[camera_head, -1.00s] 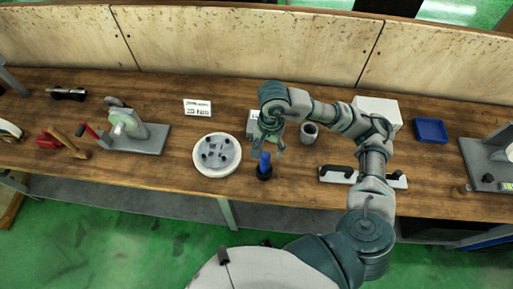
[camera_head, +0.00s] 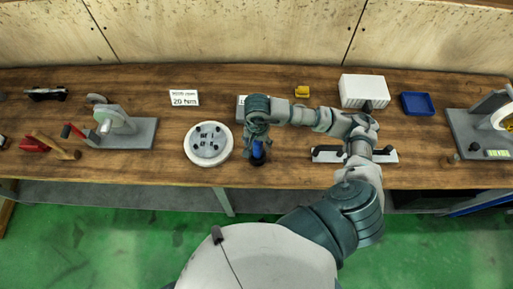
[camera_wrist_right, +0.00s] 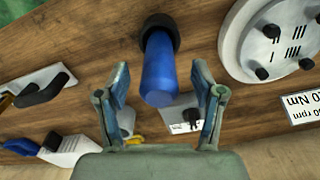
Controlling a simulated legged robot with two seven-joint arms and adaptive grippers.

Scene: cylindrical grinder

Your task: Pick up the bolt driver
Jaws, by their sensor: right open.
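The bolt driver has a blue handle (camera_wrist_right: 159,72) and a dark round base; in the head view its blue part (camera_head: 257,150) shows near the front edge of the bench, partly covered by my gripper. My right gripper (camera_head: 257,140) is over it, pointing down. In the right wrist view the two fingers of my right gripper (camera_wrist_right: 163,95) are spread apart, one on each side of the blue handle, with gaps on both sides. Nothing is held. My left gripper is in neither view.
A white round plate with dark bolts (camera_head: 226,155) stands left of the driver. A white box (camera_head: 363,88) and blue tray (camera_head: 418,103) stand at the back right. A silver bar with black handles (camera_head: 329,157) lies right. A grey vise-like fixture (camera_head: 137,134) stands left.

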